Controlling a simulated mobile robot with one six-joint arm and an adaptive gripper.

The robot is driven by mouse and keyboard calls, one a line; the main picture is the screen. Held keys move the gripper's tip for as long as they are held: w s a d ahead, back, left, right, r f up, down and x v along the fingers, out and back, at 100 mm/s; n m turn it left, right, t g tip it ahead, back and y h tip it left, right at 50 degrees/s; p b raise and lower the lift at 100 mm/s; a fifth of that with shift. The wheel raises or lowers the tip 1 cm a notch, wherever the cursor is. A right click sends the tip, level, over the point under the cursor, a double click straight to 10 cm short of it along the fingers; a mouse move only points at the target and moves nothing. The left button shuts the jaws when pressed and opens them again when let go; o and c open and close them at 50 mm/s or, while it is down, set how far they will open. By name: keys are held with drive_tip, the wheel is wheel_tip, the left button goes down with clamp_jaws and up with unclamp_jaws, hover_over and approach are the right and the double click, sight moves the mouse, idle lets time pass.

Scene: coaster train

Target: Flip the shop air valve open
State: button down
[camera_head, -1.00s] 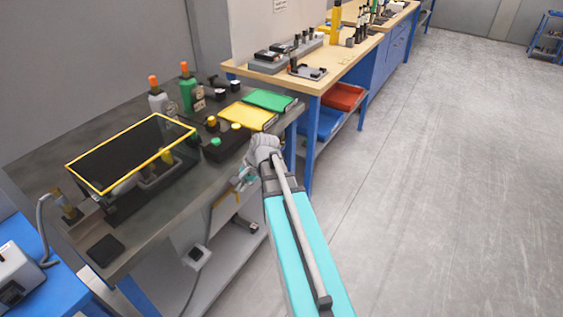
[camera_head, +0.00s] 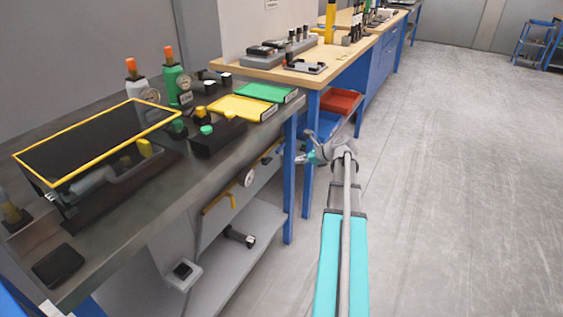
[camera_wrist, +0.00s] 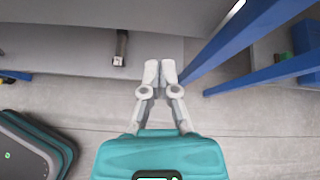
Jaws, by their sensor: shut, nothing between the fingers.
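A yellow lever handle (camera_head: 218,203) shows below the front edge of the dark workbench, against the grey panel. A round white gauge (camera_head: 249,177) is to its right. Another small yellow part (camera_head: 268,157) is further right, close to the bench leg. I cannot tell from any label which is the shop air valve, or how its lever is set. My gripper (camera_head: 284,159) is in front of the bench's right end, pointing left, apart from the lever handle. In the wrist view my gripper (camera_wrist: 161,64) has its two pale fingertips together and empty.
The workbench (camera_head: 120,235) carries bottles, a yellow-framed case (camera_head: 95,140) and green and yellow trays. Its blue leg (camera_head: 289,185) stands close to my gripper. A metal fitting (camera_head: 238,237) lies on the lower shelf. The floor (camera_head: 450,180) to the right is clear.

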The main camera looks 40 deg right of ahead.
drive_tip(key=d, duration=0.1)
drive_tip(key=m, duration=0.1)
drive_tip(key=d, duration=0.1)
drive_tip(key=shift+s+d+f+m+t+b, duration=0.1)
drive_tip(key=shift+d+f+m+t+b, duration=0.2)
drive_tip(key=shift+d+t, duration=0.1)
drive_tip(key=shift+a, duration=0.1)
drive_tip(key=b+x, duration=0.5)
drive_tip(key=x, duration=0.5)
drive_tip(key=shift+w+a+r+p, duration=0.1)
drive_tip(key=shift+w+r+p, duration=0.05)
drive_tip(key=shift+r+p, duration=0.85)
drive_tip(key=shift+w+a+r+p, duration=0.1)
drive_tip(key=shift+w+r+p, duration=0.05)
drive_tip(key=shift+r+p, duration=0.8)
